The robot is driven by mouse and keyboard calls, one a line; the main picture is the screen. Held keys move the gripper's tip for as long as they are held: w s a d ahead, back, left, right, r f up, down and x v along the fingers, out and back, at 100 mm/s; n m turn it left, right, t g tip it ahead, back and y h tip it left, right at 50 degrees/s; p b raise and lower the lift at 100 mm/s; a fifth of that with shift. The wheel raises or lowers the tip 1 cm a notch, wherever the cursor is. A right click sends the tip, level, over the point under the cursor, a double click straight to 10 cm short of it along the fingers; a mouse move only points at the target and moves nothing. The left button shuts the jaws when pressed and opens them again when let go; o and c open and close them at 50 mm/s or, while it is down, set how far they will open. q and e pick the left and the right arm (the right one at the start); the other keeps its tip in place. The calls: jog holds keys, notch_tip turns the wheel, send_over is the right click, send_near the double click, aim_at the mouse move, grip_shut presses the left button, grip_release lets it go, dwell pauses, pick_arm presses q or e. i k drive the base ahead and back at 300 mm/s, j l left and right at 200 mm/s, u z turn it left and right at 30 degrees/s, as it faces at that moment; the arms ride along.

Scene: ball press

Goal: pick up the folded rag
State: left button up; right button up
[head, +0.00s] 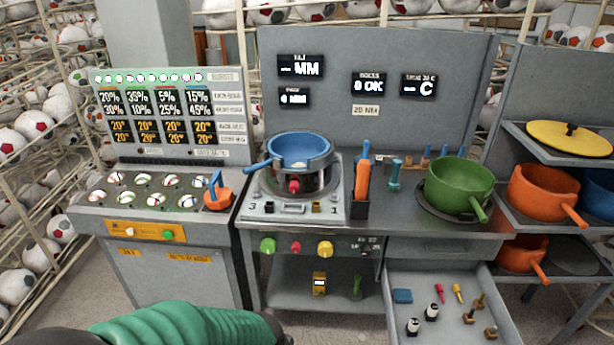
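A small flat blue piece that looks like the folded rag (403,296) lies at the left back of the open drawer (398,330) at the lower right. Nothing covers it. No gripper fingers show, and neither gripper can be seen near the rag.
Two black-and-white bottles (432,312), red and yellow tools (457,293) and several brown-handled pieces share the drawer. A blue pot (300,150) sits on the press and a green pot (459,187) on the counter above the drawer. A rack of pots (543,195) stands right.

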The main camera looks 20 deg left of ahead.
aim_at(402, 295)
jog(key=i+l, duration=0.15)
jog(key=i, duration=0.3)
jog(key=i+l, duration=0.15)
jog(key=i, duration=0.3)
jog(key=i+u, duration=0.1)
jog(key=u, duration=0.3)
jog(key=i+l+u, duration=0.1)
jog(key=u, duration=0.3)
jog(key=i+l+u, duration=0.1)
jog(key=u, duration=0.3)
jog(key=l+u, duration=0.15)
jog(key=u, duration=0.3)
jog(key=i, duration=0.05)
